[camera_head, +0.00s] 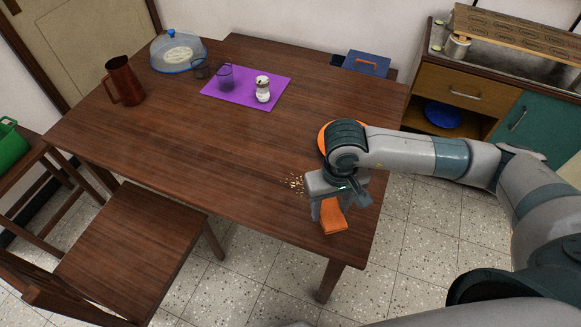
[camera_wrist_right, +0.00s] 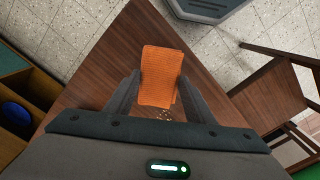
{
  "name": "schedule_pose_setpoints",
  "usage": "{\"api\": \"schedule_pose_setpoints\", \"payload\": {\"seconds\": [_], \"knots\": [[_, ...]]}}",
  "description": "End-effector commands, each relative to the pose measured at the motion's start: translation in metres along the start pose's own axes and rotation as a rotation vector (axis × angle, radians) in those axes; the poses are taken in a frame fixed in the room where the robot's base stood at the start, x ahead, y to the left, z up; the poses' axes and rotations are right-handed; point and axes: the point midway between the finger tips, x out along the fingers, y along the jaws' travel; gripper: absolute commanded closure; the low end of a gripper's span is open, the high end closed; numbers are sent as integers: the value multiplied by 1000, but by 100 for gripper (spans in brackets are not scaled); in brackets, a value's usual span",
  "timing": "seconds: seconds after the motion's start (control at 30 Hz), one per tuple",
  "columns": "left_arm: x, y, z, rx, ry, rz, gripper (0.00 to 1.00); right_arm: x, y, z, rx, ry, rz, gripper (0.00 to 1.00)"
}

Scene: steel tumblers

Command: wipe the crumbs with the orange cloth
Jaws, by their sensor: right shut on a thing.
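The orange cloth (camera_head: 334,219) lies near the front right corner of the wooden table (camera_head: 190,140). My right gripper (camera_head: 330,206) is over the cloth and shut on it; the cloth (camera_wrist_right: 160,75) shows between the two fingers in the right wrist view. The crumbs (camera_head: 296,183) lie on the table just left of my right gripper. A few crumbs (camera_wrist_right: 165,115) show beside the cloth in the wrist view. An orange round thing (camera_head: 323,138) is mostly hidden behind my right wrist. My left gripper is not in view.
A chair (camera_head: 135,235) stands at the front. The table's middle is clear.

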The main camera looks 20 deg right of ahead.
Motion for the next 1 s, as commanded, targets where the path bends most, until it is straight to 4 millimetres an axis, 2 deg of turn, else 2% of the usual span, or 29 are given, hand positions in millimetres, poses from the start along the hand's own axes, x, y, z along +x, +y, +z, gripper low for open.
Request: {"api": "schedule_pose_setpoints", "payload": {"seconds": [0.33,0.37,0.53,0.57,0.67,0.9,1.0], "knots": [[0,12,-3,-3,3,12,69,0,0,0,0,0,0,69],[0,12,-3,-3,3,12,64,0,0,0,0,0,0,69],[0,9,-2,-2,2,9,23,0,-1,-9,37,2,1,69],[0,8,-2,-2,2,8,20,0,-1,-13,54,3,2,69],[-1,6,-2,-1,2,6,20,1,-3,-32,144,4,4,69],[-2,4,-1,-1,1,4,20,-1,-8,-98,461,6,4,69],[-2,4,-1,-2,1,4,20,-3,-9,-118,569,4,2,69]]}}
